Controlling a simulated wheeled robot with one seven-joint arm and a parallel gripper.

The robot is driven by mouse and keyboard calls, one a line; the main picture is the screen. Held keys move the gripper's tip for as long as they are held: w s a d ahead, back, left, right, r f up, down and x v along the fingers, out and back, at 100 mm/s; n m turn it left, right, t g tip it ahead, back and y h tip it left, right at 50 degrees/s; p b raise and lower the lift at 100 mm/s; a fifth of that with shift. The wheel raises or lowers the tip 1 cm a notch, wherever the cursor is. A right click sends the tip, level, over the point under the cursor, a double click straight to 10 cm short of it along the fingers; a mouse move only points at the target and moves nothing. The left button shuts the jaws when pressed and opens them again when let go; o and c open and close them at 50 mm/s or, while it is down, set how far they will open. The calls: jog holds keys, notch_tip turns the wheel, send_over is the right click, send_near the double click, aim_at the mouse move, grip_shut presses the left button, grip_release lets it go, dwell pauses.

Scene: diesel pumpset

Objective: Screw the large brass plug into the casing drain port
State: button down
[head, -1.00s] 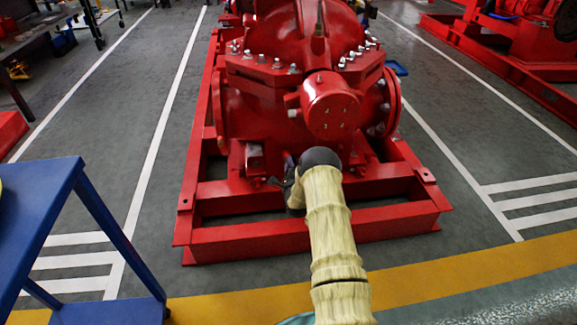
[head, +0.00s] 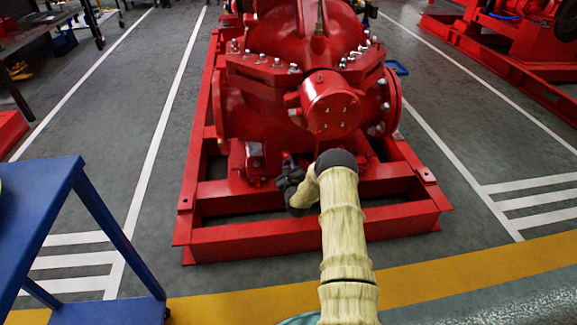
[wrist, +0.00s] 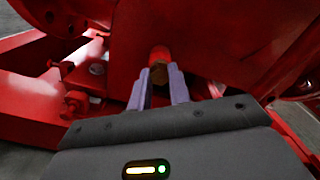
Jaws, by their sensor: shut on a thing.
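The red pump casing (head: 262,112) sits on a red base frame in the middle of the head view. My gripper (head: 287,180) is low at the front of the casing, partly hidden by my own arm and wrist. In the wrist view my gripper's two grey fingers (wrist: 159,82) are shut on the brass plug (wrist: 158,73), which shows as a small dark brass shape between the tips. A short red boss (wrist: 159,54), which looks like the drain port, is right beyond the plug. I cannot tell whether the plug's thread is inside the port.
The red base frame (head: 250,239) surrounds the casing's lower part, with its front beam under my arm. A blue cart (head: 40,200) stands at the left. Open grey floor lies on both sides.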

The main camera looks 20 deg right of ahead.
jog(key=c, duration=1.2)
grip_release()
jog(key=shift+r, duration=0.3)
jog(key=shift+c, duration=0.2)
jog(key=shift+w+a+f, duration=0.15)
jog(key=shift+a+f, duration=0.05)
jog(key=shift+d, duration=0.1)
jog(key=shift+s, duration=0.4)
jog(key=p+v, duration=0.8)
jog(key=v, duration=0.8)
jog(key=shift+s+a, duration=0.25)
jog(key=shift+s, duration=0.05)
